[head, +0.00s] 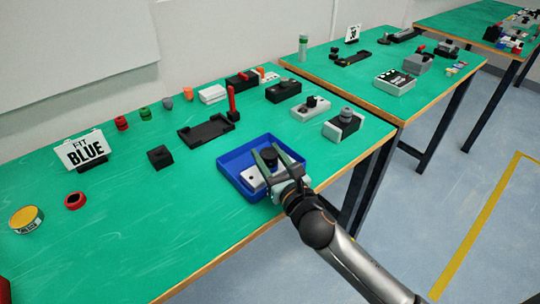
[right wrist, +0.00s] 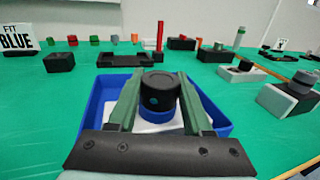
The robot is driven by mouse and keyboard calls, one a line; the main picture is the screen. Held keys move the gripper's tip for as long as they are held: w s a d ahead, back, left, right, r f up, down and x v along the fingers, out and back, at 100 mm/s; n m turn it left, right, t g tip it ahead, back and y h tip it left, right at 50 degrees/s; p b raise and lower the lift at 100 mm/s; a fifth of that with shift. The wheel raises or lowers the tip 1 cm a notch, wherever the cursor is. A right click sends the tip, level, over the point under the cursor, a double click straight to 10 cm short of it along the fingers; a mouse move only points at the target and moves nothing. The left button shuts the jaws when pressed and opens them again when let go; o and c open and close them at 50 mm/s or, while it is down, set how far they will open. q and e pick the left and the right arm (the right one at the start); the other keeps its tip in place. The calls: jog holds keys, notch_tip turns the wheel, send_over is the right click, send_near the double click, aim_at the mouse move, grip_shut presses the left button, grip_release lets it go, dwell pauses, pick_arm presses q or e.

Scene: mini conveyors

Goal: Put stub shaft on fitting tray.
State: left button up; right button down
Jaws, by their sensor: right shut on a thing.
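A short black cylinder (head: 269,156), probably the stub shaft, stands between the fingers of my right gripper (head: 269,160). In the right wrist view the cylinder (right wrist: 160,92) has a small blue-green dot on its side and a blue band below it. My right gripper (right wrist: 160,100) is shut on it. The blue tray (head: 228,168), probably the fitting tray, lies beneath the gripper; it also shows in the right wrist view (right wrist: 100,93). A whitish block (head: 256,178) is in the tray. Whether the cylinder touches it, I cannot tell. My left gripper is out of view.
A flat black holder (head: 205,131) lies behind the blue tray, with a red upright post (head: 231,98) nearby. A black block (head: 160,157) stands to the left. A grey-and-black block (head: 343,125) stands to the right. The green table (head: 150,220) is clear at the front left.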

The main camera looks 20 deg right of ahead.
jog(key=shift+r, duration=0.15)
jog(key=c, duration=0.8)
grip_release()
jog(key=shift+f, duration=0.3)
jog(key=o, duration=0.5)
jog(key=shift+r, duration=0.3)
jog(key=shift+s+d+f+b, duration=0.1)
jog(key=shift+s+d, duration=0.1)
jog(key=shift+s, duration=1.8)
jog(key=shift+s+d+r+b, duration=0.1)
jog(key=shift+s+d, duration=0.05)
jog(key=shift+s, duration=1.9)
jog(key=shift+s+d+f+b, duration=0.1)
jog(key=shift+s+d, duration=0.1)
jog(key=shift+s, duration=1.8)
